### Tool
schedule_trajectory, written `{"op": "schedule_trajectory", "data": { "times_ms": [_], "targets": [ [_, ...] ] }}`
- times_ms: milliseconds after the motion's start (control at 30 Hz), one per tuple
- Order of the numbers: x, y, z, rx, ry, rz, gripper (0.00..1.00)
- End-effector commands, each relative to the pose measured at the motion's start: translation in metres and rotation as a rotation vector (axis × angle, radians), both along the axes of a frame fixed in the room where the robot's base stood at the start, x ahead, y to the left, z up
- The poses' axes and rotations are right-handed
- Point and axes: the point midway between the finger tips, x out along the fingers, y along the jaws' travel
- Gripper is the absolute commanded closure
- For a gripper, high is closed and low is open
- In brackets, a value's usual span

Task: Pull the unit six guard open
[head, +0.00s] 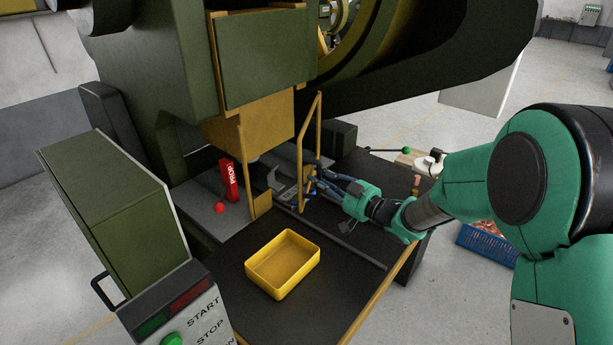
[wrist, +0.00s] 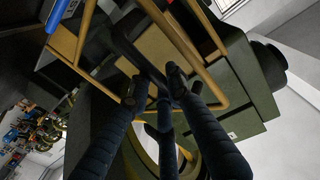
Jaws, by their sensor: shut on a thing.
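The guard (head: 302,140) is a yellow tubular frame at the front of the green press, standing at the right of the work opening. It also shows in the wrist view as yellow bars (wrist: 205,75). My gripper (head: 312,187) is low at the guard's front, beside its lower bars. In the wrist view my gripper (wrist: 157,85) has its dark fingers closed around a dark bar-like handle (wrist: 127,48) at the guard. The exact finger contact is dark and partly hidden.
A yellow tray (head: 283,265) sits on the dark table in front. A red PROP block (head: 228,180) and a red knob (head: 219,208) stand left of the guard. A green-knobbed lever (head: 405,150) is at right. A START/STOP box (head: 190,318) is at front left.

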Motion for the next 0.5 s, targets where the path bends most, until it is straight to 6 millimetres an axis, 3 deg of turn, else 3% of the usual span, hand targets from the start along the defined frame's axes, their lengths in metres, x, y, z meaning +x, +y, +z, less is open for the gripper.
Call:
{"op": "schedule_trajectory", "data": {
  "times_ms": [500],
  "targets": [
    [0.001, -0.075, -0.001, 0.0, 0.001, 0.207, 1.0]
  ]
}}
